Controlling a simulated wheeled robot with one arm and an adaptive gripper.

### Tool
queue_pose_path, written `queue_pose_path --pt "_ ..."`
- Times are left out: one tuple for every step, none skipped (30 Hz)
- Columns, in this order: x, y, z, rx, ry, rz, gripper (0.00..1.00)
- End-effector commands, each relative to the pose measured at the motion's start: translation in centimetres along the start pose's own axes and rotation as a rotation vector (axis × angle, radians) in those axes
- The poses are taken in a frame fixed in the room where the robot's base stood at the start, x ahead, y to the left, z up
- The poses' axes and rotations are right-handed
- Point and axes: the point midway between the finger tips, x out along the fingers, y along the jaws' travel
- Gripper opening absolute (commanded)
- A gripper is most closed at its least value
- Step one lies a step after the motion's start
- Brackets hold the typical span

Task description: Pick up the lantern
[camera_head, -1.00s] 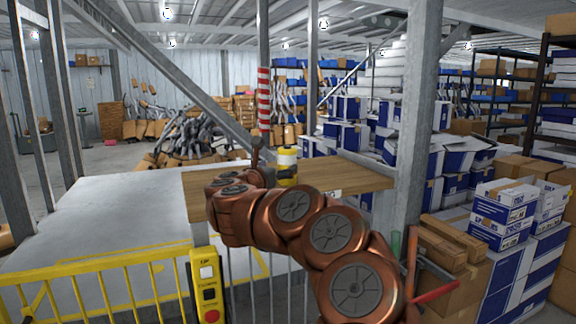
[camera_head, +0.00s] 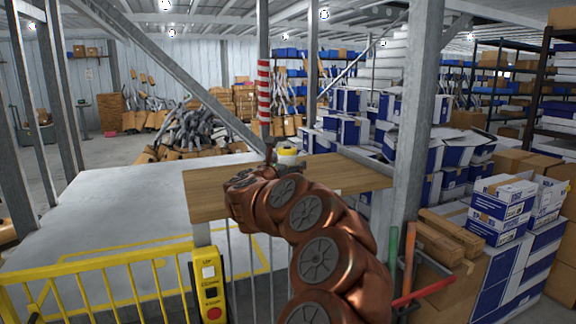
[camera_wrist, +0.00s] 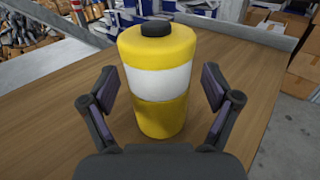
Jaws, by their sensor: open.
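The lantern (camera_wrist: 160,84) is a yellow cylinder with a white band and a black knob on top. It stands upright on the wooden tabletop (camera_wrist: 48,125) in the wrist view. My gripper (camera_wrist: 160,90) is open, with one finger on each side of the lantern's lower part. A gap shows between each finger and the lantern. In the head view only the top of the lantern (camera_head: 287,153) shows, as my arm hides the rest. The wooden tabletop (camera_head: 350,172) also shows there.
A yellow railing (camera_head: 95,285) and a yellow control post (camera_head: 209,285) stand in front. A grey metal post (camera_head: 412,130) rises right of the table. Blue and white boxes (camera_head: 500,208) are stacked at the right. A pale platform (camera_head: 110,215) lies left.

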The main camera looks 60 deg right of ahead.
Motion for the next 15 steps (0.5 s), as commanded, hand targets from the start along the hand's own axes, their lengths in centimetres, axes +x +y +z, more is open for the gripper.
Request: queue_pose_path --pt "-0.01 0.00 -0.01 0.000 0.000 0.000 0.88" --pt "-0.01 0.00 -0.01 0.000 0.000 0.000 0.88" --pt "-0.02 0.00 0.00 0.000 0.000 0.000 0.86" --pt "-0.02 0.00 0.00 0.000 0.000 0.000 0.83" --pt "-0.02 0.01 0.00 0.000 0.000 0.000 0.80" --pt "-0.02 0.01 0.00 0.000 0.000 0.000 0.76" --pt "-0.02 0.01 0.00 0.000 0.000 0.000 0.72" --pt "-0.03 0.00 0.01 0.000 0.000 0.000 0.69" --pt "-0.03 0.01 0.01 0.000 0.000 0.000 0.65" --pt "-0.02 0.00 0.01 0.000 0.000 0.000 0.62" --pt "-0.03 0.00 0.01 0.000 0.000 0.000 0.59" --pt "-0.03 0.00 0.01 0.000 0.000 0.000 0.55" --pt "-0.03 0.00 0.01 0.000 0.000 0.000 0.52" --pt "-0.03 0.00 0.01 0.000 0.000 0.000 0.49" --pt "-0.03 0.00 0.02 0.000 0.000 0.000 0.44"
